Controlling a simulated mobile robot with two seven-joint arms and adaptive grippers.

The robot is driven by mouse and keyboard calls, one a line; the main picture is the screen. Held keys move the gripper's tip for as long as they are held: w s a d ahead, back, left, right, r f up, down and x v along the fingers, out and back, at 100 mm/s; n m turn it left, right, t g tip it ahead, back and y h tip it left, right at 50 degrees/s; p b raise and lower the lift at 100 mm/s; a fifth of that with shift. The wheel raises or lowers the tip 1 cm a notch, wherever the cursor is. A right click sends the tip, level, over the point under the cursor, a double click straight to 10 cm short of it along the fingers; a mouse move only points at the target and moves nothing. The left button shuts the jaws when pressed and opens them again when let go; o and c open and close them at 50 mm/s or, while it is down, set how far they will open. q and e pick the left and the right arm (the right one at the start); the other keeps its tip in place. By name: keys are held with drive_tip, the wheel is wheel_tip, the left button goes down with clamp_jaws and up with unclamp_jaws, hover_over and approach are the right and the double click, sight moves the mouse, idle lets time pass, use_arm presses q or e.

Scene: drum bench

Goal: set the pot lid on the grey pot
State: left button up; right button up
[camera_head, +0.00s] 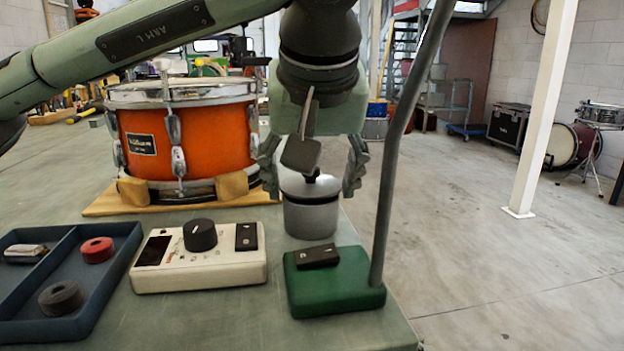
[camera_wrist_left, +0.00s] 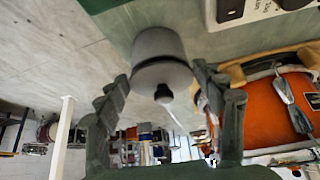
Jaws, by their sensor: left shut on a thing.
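The grey pot (camera_head: 310,221) stands on the bench between the drum and the green lamp base. The grey pot lid (camera_head: 309,190), with a dark round knob, is over the pot's mouth, level and lined up with it. I cannot tell any gap between them. My left gripper (camera_head: 312,188) points down from above, its two fingers on opposite sides of the lid, shut on its rim. In the left wrist view the lid (camera_wrist_left: 161,77) is between the fingertips, its knob toward the palm, with the pot (camera_wrist_left: 157,43) behind it. My right gripper is not in view.
A green base (camera_head: 335,288) with a grey pole stands in front of the pot. A white control box (camera_head: 200,273) and a blue tray (camera_head: 108,291) with small parts lie to the left. An orange drum (camera_head: 205,140) stands behind. The bench's right edge is close to the pot.

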use_arm(q)
drive_tip(key=shift+f+b, duration=0.3)
drive_tip(key=shift+f, duration=0.2)
drive_tip(key=o, duration=0.8)
drive_tip(key=p+v, duration=0.6)
drive_tip(key=v, duration=0.5)
